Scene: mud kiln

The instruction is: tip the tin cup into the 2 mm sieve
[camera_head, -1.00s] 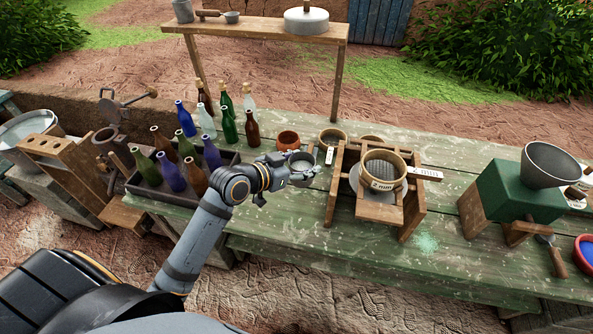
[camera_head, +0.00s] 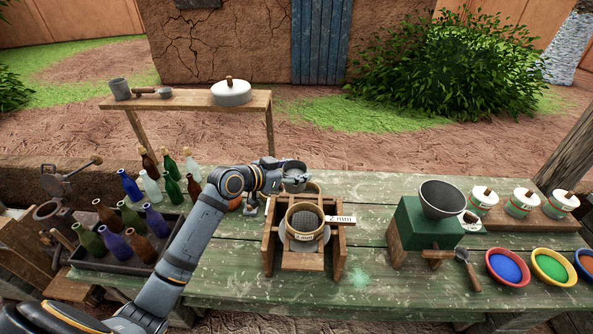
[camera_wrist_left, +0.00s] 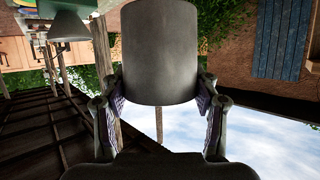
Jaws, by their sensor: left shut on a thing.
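The grey tin cup (camera_head: 294,167) is held in my left gripper (camera_head: 297,181), above the table just behind the sieve. It looks roughly upright; its contents cannot be made out. In the left wrist view the cup (camera_wrist_left: 160,55) sits between the two fingers of the left gripper (camera_wrist_left: 160,112), which are shut on its sides. The 2 mm sieve (camera_head: 291,222), a round wooden-rimmed sieve with a mesh floor and a "2 mm" label, rests on a wooden stand (camera_head: 270,250) in front of the cup. My right gripper is not in view.
A green mill with a grey hopper (camera_head: 441,199) stands right, near bowls of blue (camera_head: 507,267) and green powder (camera_head: 552,267). Table between stand and mill is mostly clear.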

